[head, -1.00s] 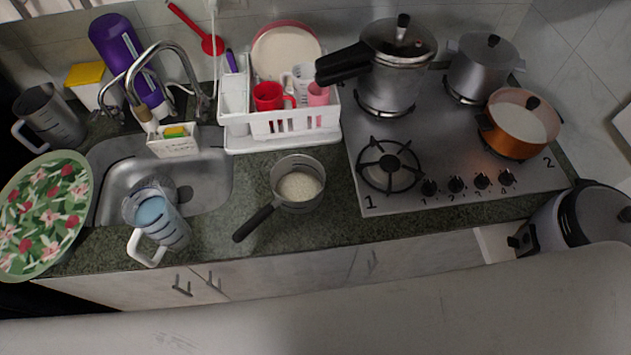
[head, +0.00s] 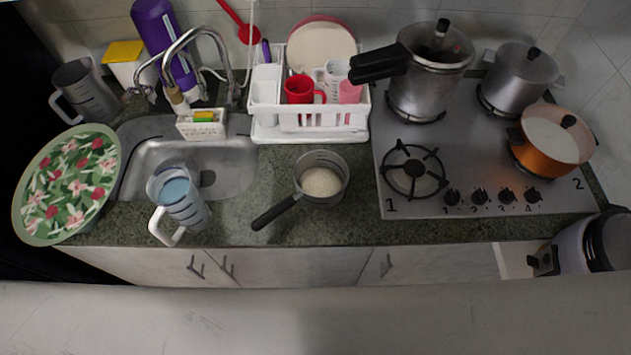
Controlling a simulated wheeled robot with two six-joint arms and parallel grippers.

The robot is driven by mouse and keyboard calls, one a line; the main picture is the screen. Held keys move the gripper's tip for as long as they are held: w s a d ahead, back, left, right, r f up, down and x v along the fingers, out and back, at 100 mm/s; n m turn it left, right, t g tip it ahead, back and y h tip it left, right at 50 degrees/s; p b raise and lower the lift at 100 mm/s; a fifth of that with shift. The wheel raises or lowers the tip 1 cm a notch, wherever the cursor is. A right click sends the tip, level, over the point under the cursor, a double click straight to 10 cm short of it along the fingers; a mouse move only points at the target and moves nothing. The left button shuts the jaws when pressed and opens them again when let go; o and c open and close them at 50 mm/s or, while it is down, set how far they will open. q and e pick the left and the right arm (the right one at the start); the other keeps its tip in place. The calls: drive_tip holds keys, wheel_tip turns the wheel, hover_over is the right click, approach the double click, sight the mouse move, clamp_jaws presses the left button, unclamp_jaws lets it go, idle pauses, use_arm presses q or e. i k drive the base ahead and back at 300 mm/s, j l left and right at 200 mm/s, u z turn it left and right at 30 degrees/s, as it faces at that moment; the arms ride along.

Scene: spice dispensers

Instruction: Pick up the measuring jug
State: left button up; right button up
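A clear measuring jug (head: 187,208) with dark markings and a white handle stands at the counter's front edge, before the sink. It holds something blue, and its handle points toward the front left. A second, greyish jug (head: 88,92) with a white handle stands at the back left, beside the sink. It is also marked like a measuring jug. Neither of my grippers is in the head view, so whether they are open or shut does not show.
A saucepan (head: 321,182) with pale contents stands right of the front jug, its dark handle pointing front left. A floral plate (head: 66,184) is at the left. The sink (head: 226,163) lies behind. A white dish rack (head: 266,95) and stove (head: 462,180) are further right.

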sight(172, 188)
drive_tip(key=u, duration=1.15)
